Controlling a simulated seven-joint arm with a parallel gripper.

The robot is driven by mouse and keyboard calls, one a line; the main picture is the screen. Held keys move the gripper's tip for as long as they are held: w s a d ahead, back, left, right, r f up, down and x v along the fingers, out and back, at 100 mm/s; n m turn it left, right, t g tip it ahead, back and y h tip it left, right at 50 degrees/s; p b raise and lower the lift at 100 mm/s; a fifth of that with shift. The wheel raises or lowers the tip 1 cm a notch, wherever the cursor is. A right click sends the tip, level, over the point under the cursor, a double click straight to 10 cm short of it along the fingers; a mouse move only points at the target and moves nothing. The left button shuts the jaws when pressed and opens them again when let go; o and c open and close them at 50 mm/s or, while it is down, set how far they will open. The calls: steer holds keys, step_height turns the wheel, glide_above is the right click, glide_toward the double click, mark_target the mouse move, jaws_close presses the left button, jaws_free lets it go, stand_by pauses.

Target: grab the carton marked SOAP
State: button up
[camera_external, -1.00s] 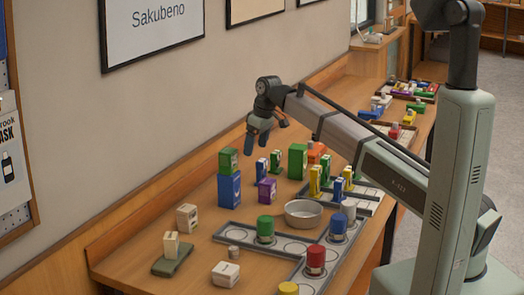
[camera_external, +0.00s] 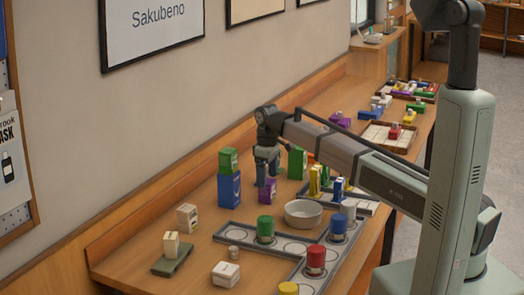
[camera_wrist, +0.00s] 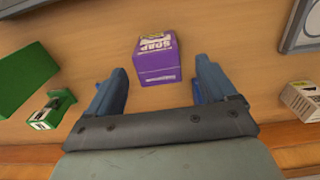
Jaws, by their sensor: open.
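The purple carton marked SOAP (camera_wrist: 157,62) lies between and just ahead of my open fingers in the wrist view, its label upside down. In the external view the purple carton (camera_external: 268,190) stands on the table, in front of the tall blue carton's right side. My gripper (camera_external: 267,172) is pointed down right above it, and its fingers partly hide the carton's top. In the wrist view my gripper (camera_wrist: 160,72) is open and empty, with one finger on each side of the carton. I cannot tell whether the fingertips touch it.
A blue carton (camera_external: 229,192) with a green box (camera_external: 228,161) on top stands close on the left. A tall green carton (camera_external: 297,164) stands on the right. A white bowl (camera_external: 304,213) and a grey tray (camera_external: 289,246) with cans are in front. White cartons (camera_external: 226,274) lie front left.

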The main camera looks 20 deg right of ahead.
mark_target(267, 188)
steer(key=shift+f, duration=2.65)
steer(key=shift+c, duration=0.5)
steer(key=shift+w, duration=0.1)
steer(key=c, duration=1)
steer(key=shift+r, duration=0.1)
